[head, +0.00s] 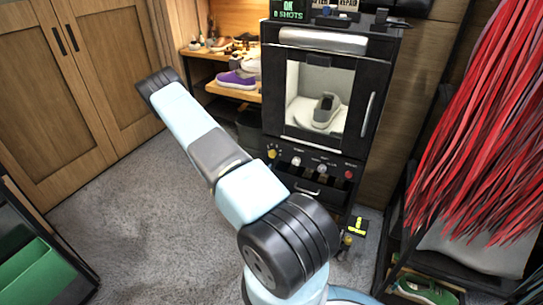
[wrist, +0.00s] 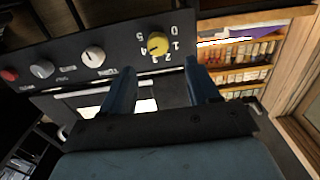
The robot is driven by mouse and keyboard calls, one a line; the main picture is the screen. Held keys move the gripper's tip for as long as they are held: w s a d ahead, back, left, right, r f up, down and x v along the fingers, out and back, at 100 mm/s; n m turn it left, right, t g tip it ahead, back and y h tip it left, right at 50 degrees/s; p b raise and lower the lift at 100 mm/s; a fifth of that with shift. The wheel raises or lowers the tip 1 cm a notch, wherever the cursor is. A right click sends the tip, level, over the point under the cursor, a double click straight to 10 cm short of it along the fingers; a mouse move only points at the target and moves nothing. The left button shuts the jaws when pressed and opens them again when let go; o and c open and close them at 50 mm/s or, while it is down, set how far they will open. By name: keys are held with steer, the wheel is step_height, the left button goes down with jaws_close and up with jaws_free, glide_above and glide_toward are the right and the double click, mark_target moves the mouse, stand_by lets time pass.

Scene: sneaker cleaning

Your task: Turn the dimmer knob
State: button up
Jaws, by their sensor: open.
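A yellow knob (wrist: 157,44) with a numbered scale around it sits on a black control panel (wrist: 122,40) in the wrist view. It also shows in the head view (head: 272,154), at the left end of the panel below the cabinet window. The panel lettering is too small to tell which knob is the dimmer. My gripper (wrist: 158,68) is open and empty. Its two fingers stand either side of the yellow knob in the picture, with the tips below it and apparently apart from it. My gripper is not visible in the head view.
A white knob (wrist: 93,56), a grey knob (wrist: 42,69) and a red knob (wrist: 8,75) share the panel. The cabinet (head: 367,52) holds a grey sneaker (head: 326,110) behind its window. Shelves (head: 246,91) with shoes stand to its left. Red strands (head: 490,120) hang at right.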

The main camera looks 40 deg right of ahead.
mark_target(270, 155)
steer(key=x, duration=0.9)
steer(key=shift+c, duration=0.2)
steer(key=shift+w+a, duration=0.1)
steer(key=shift+a, duration=0.05)
steer(key=c, duration=1)
steer(key=shift+n, duration=0.3)
